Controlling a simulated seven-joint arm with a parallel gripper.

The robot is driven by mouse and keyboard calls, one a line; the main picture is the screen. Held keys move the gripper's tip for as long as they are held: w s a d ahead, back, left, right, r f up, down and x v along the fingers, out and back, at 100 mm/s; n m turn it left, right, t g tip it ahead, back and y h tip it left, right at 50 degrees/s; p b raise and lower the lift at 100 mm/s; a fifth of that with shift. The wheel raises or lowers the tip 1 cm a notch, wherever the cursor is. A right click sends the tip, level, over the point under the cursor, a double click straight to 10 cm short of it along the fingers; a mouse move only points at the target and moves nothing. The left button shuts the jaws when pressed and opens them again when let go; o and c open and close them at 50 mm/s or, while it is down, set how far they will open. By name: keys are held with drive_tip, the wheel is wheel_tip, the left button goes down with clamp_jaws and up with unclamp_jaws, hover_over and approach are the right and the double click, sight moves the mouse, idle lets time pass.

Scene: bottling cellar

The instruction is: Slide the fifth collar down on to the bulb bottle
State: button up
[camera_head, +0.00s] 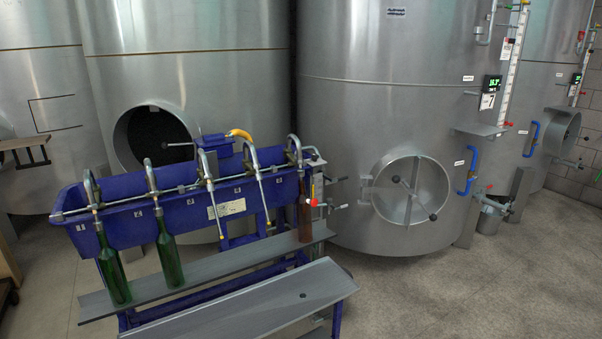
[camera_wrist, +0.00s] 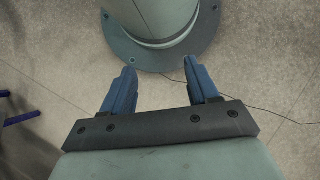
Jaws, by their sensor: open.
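A row of several metal filling spouts hangs along the blue trough (camera_head: 150,197) in the head view. A green bottle (camera_head: 113,276) stands under the leftmost spout (camera_head: 90,190), and another green bottle (camera_head: 169,262) under the second spout (camera_head: 151,178). A brown bottle (camera_head: 305,218) stands under the rightmost spout (camera_head: 295,148). The third spout (camera_head: 206,170) and fourth spout (camera_head: 252,160) hang with no bottle below. Individual collars are too small to make out. My gripper (camera_wrist: 160,70) is open and empty over the floor in the wrist view, away from the bottles.
The bottles stand on a grey shelf (camera_head: 205,274). A lower grey bench top (camera_head: 245,303) lies in front, bare except for a small dark spot. Large steel tanks (camera_head: 375,90) stand behind. The floor (camera_head: 470,285) at right is clear.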

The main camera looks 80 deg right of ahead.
drive_tip(key=w+d+r+m+t, duration=0.2)
drive_tip(key=d+r+m, duration=0.15)
drive_tip(key=d, duration=1.05)
drive_tip(key=w+d+r+m+t, duration=0.1)
drive_tip(key=d+r+m+t, duration=0.2)
drive_tip(key=d, duration=1)
drive_tip(key=w+d+r+m+t, duration=0.25)
drive_tip(key=d+m, duration=0.25)
drive_tip(key=d, duration=0.9)
drive_tip(key=s+d+r+m+t+h, duration=0.15)
drive_tip(key=s+d+r, duration=0.4)
drive_tip(key=d, duration=0.55)
drive_tip(key=s+d+r+m+t+h, duration=0.15)
drive_tip(key=s+d+r, duration=0.25)
drive_tip(key=d+r, duration=0.5)
drive_tip(key=s+d+r+m+t, duration=0.2)
drive_tip(key=s+d+r, duration=0.2)
drive_tip(key=d, duration=0.9)
drive_tip(key=n+t+h, duration=0.8)
drive_tip(key=n+t, duration=0.1)
drive_tip(key=n, duration=0.3)
approach(303, 171)
drive_tip(key=shift+m, duration=0.25)
drive_tip(key=x, duration=1.1)
drive_tip(key=shift+w+d+f, duration=0.1)
drive_tip(key=shift+w+d, duration=0.05)
drive_tip(key=shift+w, duration=0.1)
